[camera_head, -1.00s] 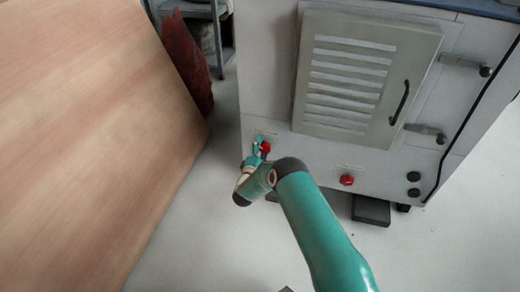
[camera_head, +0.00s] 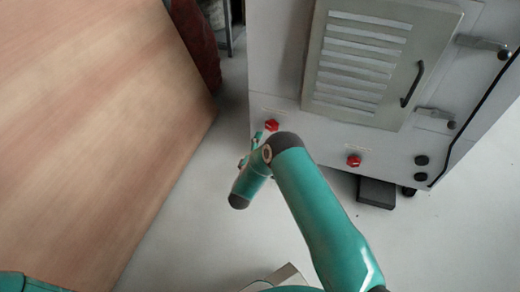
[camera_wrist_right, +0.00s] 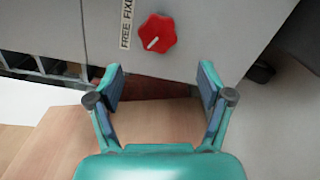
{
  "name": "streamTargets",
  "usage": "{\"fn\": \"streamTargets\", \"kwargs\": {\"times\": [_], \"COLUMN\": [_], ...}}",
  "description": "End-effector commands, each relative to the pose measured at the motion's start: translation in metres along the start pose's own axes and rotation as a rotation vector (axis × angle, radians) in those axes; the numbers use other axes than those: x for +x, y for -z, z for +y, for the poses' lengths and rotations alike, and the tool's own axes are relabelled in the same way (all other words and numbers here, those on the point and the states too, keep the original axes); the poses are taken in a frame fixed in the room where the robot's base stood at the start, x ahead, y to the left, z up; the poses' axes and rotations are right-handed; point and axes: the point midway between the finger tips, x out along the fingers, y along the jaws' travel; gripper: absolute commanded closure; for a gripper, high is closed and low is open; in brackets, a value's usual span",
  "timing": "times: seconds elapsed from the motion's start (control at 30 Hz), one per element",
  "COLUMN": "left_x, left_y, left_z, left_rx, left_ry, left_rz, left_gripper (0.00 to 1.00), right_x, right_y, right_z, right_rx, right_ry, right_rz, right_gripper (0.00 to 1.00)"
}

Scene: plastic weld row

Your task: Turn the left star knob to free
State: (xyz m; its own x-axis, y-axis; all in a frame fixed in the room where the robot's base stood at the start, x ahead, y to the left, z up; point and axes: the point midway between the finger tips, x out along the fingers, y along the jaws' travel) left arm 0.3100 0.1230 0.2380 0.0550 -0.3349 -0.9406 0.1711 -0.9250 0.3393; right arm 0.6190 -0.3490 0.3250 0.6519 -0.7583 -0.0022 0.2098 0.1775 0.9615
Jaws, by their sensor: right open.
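The left star knob (camera_head: 271,125) is red and sits low on the cabinet front, at its left side. In the right wrist view the knob (camera_wrist_right: 155,33) shows whole, with a white mark slanting to the lower left. A label (camera_wrist_right: 125,24) beside it reads FREE and, cut off, FIXE; the mark slants toward the FREE end. My right gripper (camera_wrist_right: 160,82) is open and empty, its fingers apart below the knob and not touching it. In the head view my right gripper (camera_head: 252,148) is partly hidden by its own arm. My left gripper is not in view.
A second red knob (camera_head: 353,160) and two black knobs sit farther right on the cabinet (camera_head: 275,50). A louvred door (camera_head: 395,112) is above. A large wooden panel (camera_head: 100,110) fills the left. Grey floor lies clear between panel and cabinet.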

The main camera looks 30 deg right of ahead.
Motion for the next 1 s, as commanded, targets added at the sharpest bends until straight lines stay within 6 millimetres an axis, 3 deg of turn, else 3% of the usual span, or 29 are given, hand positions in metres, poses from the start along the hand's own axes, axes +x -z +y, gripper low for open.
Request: {"fn": "streamTargets", "kwargs": {"times": [0.23, 0.77, 0.87, 1.0], "left_x": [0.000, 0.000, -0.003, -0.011], "left_y": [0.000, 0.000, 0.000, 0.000], "left_z": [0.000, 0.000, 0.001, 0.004], "left_rx": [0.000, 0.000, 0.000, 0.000], "left_ry": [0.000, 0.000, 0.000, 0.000], "left_rz": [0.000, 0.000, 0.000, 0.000], "left_gripper": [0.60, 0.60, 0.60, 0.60], "right_x": [-0.023, -0.024, -0.018, -0.008], "right_y": [0.000, -0.001, -0.005, -0.025], "right_z": [-0.001, 0.001, 0.010, 0.044], "right_rx": [0.000, 0.000, 0.009, 0.018], "right_ry": [0.000, 0.000, -0.008, -0.018], "right_rz": [0.000, -0.001, -0.013, -0.010], "right_gripper": [0.21, 0.21, 0.21, 0.21]}}
